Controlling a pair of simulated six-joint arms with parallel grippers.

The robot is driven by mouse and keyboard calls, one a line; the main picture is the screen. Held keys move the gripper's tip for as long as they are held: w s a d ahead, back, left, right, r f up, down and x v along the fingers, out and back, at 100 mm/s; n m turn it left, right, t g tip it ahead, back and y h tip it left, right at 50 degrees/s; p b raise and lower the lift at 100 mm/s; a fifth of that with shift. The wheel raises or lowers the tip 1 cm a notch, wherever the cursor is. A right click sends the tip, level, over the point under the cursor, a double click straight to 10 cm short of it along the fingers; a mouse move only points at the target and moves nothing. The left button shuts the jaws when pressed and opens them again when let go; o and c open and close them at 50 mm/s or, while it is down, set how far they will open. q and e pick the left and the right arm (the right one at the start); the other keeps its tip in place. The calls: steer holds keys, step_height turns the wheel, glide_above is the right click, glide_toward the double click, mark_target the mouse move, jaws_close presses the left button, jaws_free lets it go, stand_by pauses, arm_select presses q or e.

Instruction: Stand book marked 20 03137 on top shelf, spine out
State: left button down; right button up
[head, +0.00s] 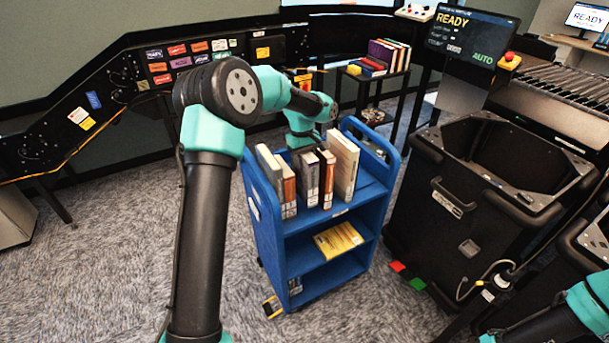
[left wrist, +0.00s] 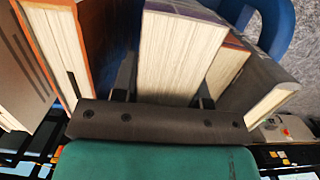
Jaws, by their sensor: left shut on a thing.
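The blue book cart (head: 255,215) stands in the middle of the head view, with several books upright on its top shelf. My left arm reaches over to its far side. My left gripper (left wrist: 163,85) is shut on a thick book (left wrist: 178,50), one finger on each side, with its pale page edges facing the wrist camera. In the head view this seems to be the grey-spined book (head: 308,180) between two brown-spined books. I cannot read the marking 20 03137 on any spine. My right gripper is out of view; only part of my right arm shows at lower right.
Neighbouring books, an orange-covered one (left wrist: 98,40) and a brown one (left wrist: 228,70), stand close on both sides of the fingers. A yellow book (head: 338,240) lies on the cart's lower shelf. A black bin (head: 470,190) stands right of the cart. Carpet is clear at left.

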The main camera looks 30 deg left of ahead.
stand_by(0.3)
arm_select(q)
steer(key=shift+f, duration=2.65)
steer(key=c, duration=0.6)
jaws_free()
steer(key=shift+c, duration=0.2)
steer(key=r, duration=0.4)
steer(key=a+r, duration=0.1)
steer(key=r, duration=0.3)
steer(key=w+r, duration=0.1)
steer(key=r, duration=0.3)
steer(key=shift+a, duration=0.25)
steer(key=shift+d, duration=0.1)
